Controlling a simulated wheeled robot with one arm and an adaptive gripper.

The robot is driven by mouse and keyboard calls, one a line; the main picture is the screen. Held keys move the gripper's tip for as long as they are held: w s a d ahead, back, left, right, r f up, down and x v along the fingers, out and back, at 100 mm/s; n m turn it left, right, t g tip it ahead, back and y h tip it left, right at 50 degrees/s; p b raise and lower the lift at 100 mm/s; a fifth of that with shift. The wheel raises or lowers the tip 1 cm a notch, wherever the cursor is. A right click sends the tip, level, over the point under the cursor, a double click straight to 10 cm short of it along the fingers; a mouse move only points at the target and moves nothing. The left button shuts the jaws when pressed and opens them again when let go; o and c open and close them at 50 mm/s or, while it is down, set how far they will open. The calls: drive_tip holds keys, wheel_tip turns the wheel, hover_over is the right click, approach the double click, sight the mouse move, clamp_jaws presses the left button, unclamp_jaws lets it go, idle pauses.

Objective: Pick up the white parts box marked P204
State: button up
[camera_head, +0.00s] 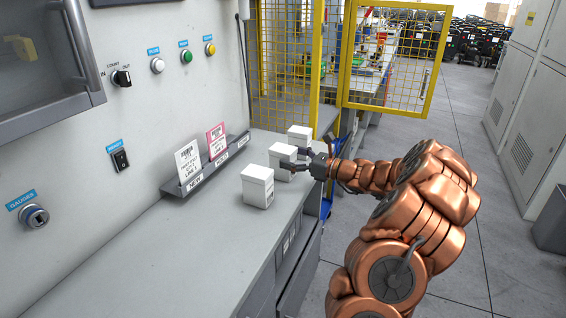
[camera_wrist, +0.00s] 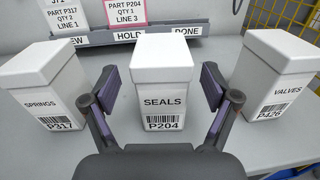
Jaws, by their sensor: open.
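The white parts box marked SEALS P204 (camera_wrist: 163,85) stands upright on the grey bench, in the middle of the wrist view. In the head view it is the middle box (camera_head: 282,160) of three, partly behind my gripper. My gripper (camera_wrist: 163,100) is open, with one finger on each side of this box; gaps show between the fingers and its sides. In the head view my gripper (camera_head: 300,164) reaches in from the right at the box's height.
A white box marked SPRINGS P317 (camera_wrist: 42,90) stands to the left and one marked VALVES P426 (camera_wrist: 277,85) to the right, both close to my fingers. A card rack (camera_head: 205,168) stands behind. Yellow mesh fencing (camera_head: 285,60) rises beyond the bench.

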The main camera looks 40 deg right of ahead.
sight(283, 154)
drive_tip(key=shift+x, duration=1.65)
drive_tip(key=shift+d, duration=0.1)
drive_tip(key=shift+c, duration=0.4)
drive_tip(key=c, duration=1.3)
